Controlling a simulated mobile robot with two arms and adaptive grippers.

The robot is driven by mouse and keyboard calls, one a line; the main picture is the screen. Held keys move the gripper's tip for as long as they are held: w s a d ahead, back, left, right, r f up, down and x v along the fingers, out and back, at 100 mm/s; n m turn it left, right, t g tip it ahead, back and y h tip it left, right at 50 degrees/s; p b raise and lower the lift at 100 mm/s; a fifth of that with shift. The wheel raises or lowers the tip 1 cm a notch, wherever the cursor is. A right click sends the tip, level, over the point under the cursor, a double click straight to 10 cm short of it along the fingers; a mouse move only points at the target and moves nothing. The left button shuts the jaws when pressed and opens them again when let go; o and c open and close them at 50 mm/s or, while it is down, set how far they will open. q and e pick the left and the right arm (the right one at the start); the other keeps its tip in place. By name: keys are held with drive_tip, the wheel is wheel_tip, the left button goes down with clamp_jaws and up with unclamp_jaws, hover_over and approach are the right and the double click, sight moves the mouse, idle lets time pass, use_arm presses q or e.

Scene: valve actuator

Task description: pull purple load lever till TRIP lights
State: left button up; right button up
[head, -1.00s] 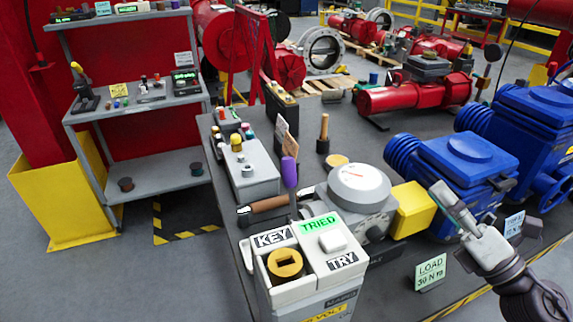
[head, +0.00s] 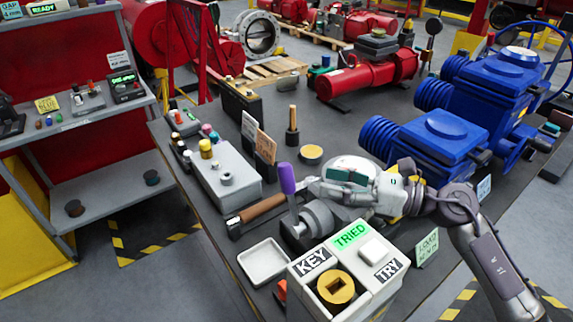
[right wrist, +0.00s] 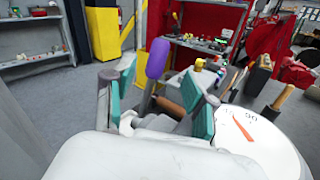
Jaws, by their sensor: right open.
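The purple-topped load lever (head: 287,178) stands upright on the grey tester with the round dial (head: 350,168). My right gripper (head: 312,187) reaches in from the right over the dial, its fingertips close to the lever. In the right wrist view the gripper (right wrist: 160,95) is open, with teal pads on both fingers. The lever's purple grip (right wrist: 157,58) shows in the gap between them. I cannot tell whether either pad touches it. The dial's red needle (right wrist: 242,130) shows there too. No TRIP light is readable. My left gripper is out of view.
A KEY/TRY box (head: 345,270) with a lit green TRIED label stands in front of the tester. An empty white tray (head: 264,262) lies to its left. A wooden-handled tool (head: 262,207) lies beside the lever. Blue actuators (head: 425,145) stand behind on the right.

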sight(292, 173)
drive_tip(key=p+x, duration=0.2)
drive_tip(key=x, duration=0.6)
drive_tip(key=shift+a+r, duration=0.15)
drive_tip(key=shift+a, duration=0.05)
drive_tip(key=shift+w+a+p, duration=0.15)
drive_tip(key=shift+a+p, duration=0.2)
drive_tip(key=shift+a, duration=0.05)
drive_tip(key=shift+c, duration=1)
drive_tip(key=c, duration=0.8)
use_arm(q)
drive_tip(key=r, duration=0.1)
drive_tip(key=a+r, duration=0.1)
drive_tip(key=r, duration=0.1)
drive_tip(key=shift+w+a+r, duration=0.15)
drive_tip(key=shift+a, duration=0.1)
use_arm(e)
clamp_jaws()
